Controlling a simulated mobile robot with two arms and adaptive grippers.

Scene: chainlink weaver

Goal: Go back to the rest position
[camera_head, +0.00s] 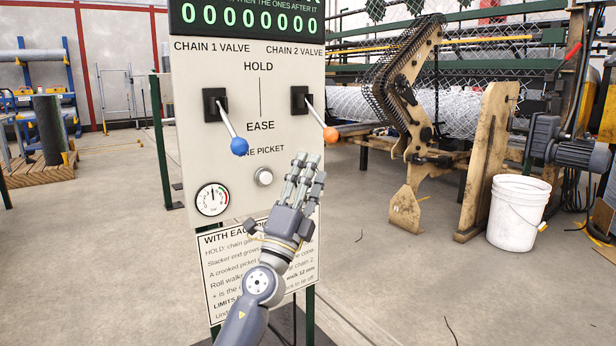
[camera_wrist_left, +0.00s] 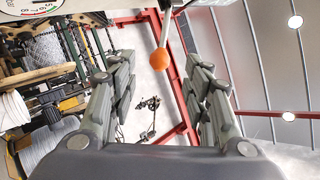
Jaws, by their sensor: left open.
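My left gripper (camera_head: 308,168) is open and empty in front of the lower right of the control panel (camera_head: 184,140), below the orange-knobbed lever (camera_head: 330,135) and right of the round push button (camera_head: 263,177). The fingers look apart from both. The blue-knobbed lever (camera_head: 239,146) is left of it. Both levers slant down to the right. In the left wrist view my spread fingers (camera_wrist_left: 162,75) frame the orange knob (camera_wrist_left: 160,60), which is beyond them and not gripped. The forearm and hand cover part of the printed instruction sheet (camera_head: 217,260). My right gripper is not in view.
A pressure gauge (camera_head: 212,199) is at the panel's lower left and a digit display (camera_head: 248,15) is on top. Right of the panel stand a wooden-sided machine with a chain (camera_head: 415,75), a wire-mesh roll (camera_head: 455,110) and a white bucket (camera_head: 518,212). The floor left of the panel is clear.

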